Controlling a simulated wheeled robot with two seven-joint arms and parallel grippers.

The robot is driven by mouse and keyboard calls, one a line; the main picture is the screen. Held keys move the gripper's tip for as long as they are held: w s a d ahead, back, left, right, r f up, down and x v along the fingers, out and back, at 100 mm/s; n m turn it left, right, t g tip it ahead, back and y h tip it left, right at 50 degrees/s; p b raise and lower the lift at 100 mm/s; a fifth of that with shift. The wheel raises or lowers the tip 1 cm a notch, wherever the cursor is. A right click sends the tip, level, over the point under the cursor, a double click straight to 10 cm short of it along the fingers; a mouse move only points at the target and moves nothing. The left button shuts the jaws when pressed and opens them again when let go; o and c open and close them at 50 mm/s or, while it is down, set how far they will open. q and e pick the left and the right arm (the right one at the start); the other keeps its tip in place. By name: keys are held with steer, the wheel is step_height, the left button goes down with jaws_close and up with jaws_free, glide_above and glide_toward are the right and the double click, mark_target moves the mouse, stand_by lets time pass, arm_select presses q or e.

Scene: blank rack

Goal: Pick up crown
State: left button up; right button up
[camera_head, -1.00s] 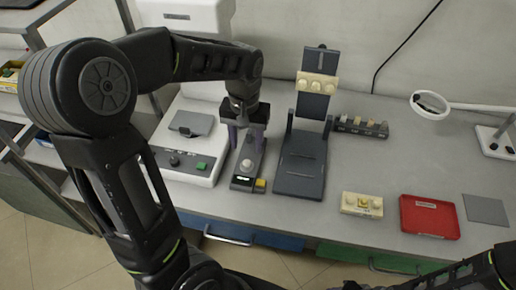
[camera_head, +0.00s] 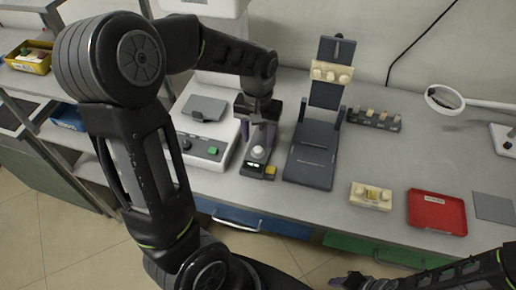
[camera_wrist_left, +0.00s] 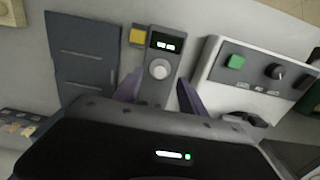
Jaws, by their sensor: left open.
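No piece is plainly marked as the crown. A small white rounded piece (camera_head: 258,153) sits on a slim grey device (camera_head: 247,168) with a lit display and yellow button; I cannot tell whether it is the crown or a knob. The white piece also shows in the left wrist view (camera_wrist_left: 160,69). My left gripper (camera_head: 259,128) is open above the device's back part, its purple fingers (camera_wrist_left: 158,95) apart on either side of it with nothing held. The white piece lies just beyond the fingertips. My right gripper (camera_head: 362,283) shows partly at the bottom edge; its jaws are unclear.
A white machine (camera_head: 205,150) stands left of the device. A dark stand (camera_head: 312,155) with a cream piece (camera_head: 331,72) stands close on the right. A rack (camera_head: 391,125) holds several small blanks. A cream block (camera_head: 371,188), red tray (camera_head: 437,222) and magnifier lamp (camera_head: 445,98) are farther right.

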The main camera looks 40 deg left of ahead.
mark_target(258, 150)
arm_select(q)
step_height(258, 150, down, 5)
steer(key=shift+a+r+p, duration=0.1)
steer(key=shift+r+p, duration=0.05)
steer(key=shift+p, duration=0.25)
steer(key=shift+c, duration=0.3)
jaws_close()
stand_by(0.3)
